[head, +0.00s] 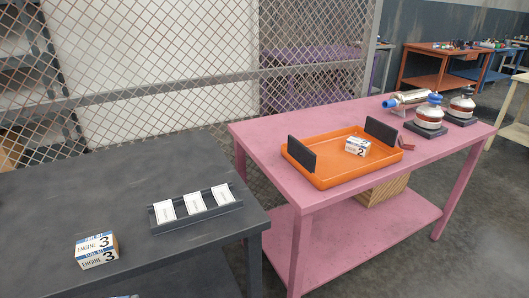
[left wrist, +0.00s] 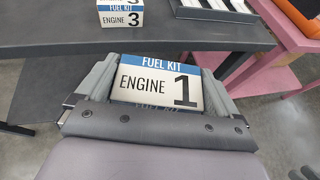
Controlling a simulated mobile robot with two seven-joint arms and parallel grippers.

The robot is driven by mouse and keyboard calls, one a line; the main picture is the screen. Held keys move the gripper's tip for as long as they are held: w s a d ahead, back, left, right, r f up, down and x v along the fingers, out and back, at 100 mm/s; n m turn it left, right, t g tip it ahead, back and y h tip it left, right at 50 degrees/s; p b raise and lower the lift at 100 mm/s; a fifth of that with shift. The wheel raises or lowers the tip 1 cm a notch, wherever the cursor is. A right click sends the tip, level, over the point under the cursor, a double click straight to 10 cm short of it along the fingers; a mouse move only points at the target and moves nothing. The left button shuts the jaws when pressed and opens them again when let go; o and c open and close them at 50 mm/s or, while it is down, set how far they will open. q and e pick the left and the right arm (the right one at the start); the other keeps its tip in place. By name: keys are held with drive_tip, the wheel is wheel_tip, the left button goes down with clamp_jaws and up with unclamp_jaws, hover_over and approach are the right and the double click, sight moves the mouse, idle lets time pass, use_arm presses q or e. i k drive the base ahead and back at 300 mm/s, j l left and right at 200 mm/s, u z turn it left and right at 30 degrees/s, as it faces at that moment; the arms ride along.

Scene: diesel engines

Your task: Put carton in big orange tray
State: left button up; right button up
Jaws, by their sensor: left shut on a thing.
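My left gripper (left wrist: 157,78) is shut on a white and blue carton (left wrist: 150,85) marked "Fuel Kit Engine 1", with a finger on each side of it. The carton appears in front of the dark table's edge in the left wrist view. In the head view only a sliver of a carton (head: 125,296) shows at the bottom edge, and the gripper is not seen there. The big orange tray (head: 328,181) lies on the pink table, with two dark upright plates at its ends. A carton marked 2 (head: 357,146) sits inside it.
A carton marked "Engine 3" (head: 96,250) and a dark rack with white cards (head: 200,214) stand on the dark table (head: 90,195). Metal parts (head: 430,112) stand at the pink table's (head: 265,135) far right. A gap separates the tables. A mesh fence stands behind.

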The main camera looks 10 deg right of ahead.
sight(325, 161)
drive_tip(key=i+l, duration=0.1)
drive_tip(key=l, duration=0.3)
drive_tip(key=i+l+z, duration=0.15)
drive_tip(key=l, duration=0.6)
drive_tip(key=i+l+z, duration=0.15)
drive_tip(key=l, duration=0.25)
drive_tip(key=i+l, duration=0.15)
drive_tip(key=l, duration=0.2)
drive_tip(key=i+l+z, duration=0.15)
drive_tip(key=l, duration=0.2)
drive_tip(key=i+l, duration=0.15)
drive_tip(key=l, duration=0.2)
drive_tip(key=z, duration=0.05)
